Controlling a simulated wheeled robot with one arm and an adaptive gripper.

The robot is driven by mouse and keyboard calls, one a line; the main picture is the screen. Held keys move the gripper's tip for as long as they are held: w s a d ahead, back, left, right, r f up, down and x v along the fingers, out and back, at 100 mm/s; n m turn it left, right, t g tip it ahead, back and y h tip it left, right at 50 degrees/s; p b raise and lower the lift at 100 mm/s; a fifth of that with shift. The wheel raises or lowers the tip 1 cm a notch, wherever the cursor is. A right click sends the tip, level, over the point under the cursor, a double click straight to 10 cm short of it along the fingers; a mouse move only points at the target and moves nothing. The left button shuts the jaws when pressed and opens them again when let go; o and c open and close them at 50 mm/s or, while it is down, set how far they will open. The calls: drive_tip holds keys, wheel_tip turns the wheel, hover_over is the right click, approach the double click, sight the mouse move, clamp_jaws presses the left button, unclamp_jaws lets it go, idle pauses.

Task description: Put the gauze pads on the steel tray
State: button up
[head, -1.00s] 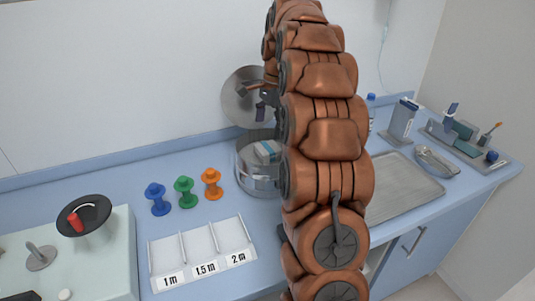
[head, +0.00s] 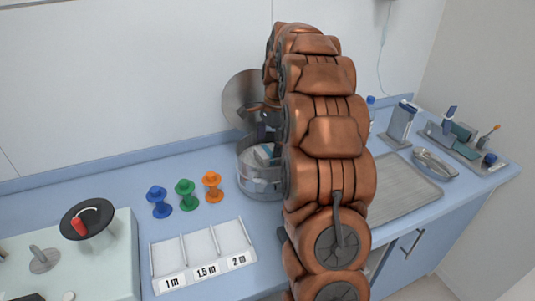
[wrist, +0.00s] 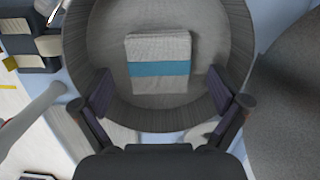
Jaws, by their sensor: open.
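The gauze pads (wrist: 158,46), a white stack with a blue band, lie at the bottom of a round steel drum (head: 245,184). They also show through the drum's opening in the head view (head: 263,154), partly hidden by my gripper. My gripper (wrist: 168,95) is open over the drum, with one finger on each side of the pads in the wrist view and nothing between them. The steel tray (head: 403,190) lies flat and empty on the counter to the right, its left part hidden behind my arm.
The drum's round lid (head: 240,98) stands raised behind it. Blue, green and orange spools (head: 186,193) and a labelled three-slot holder (head: 203,255) are to the left. A kidney dish (head: 434,163) stands near the tray's right rear, with a dispenser box (head: 399,124) behind.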

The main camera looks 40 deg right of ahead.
drive_tip(key=shift+a+f+p, duration=0.15)
drive_tip(key=shift+f, duration=0.55)
drive_tip(key=shift+a+f+p, duration=0.1)
drive_tip(key=shift+f+p, duration=0.05)
drive_tip(key=shift+f, duration=0.55)
drive_tip(key=c, duration=1.1)
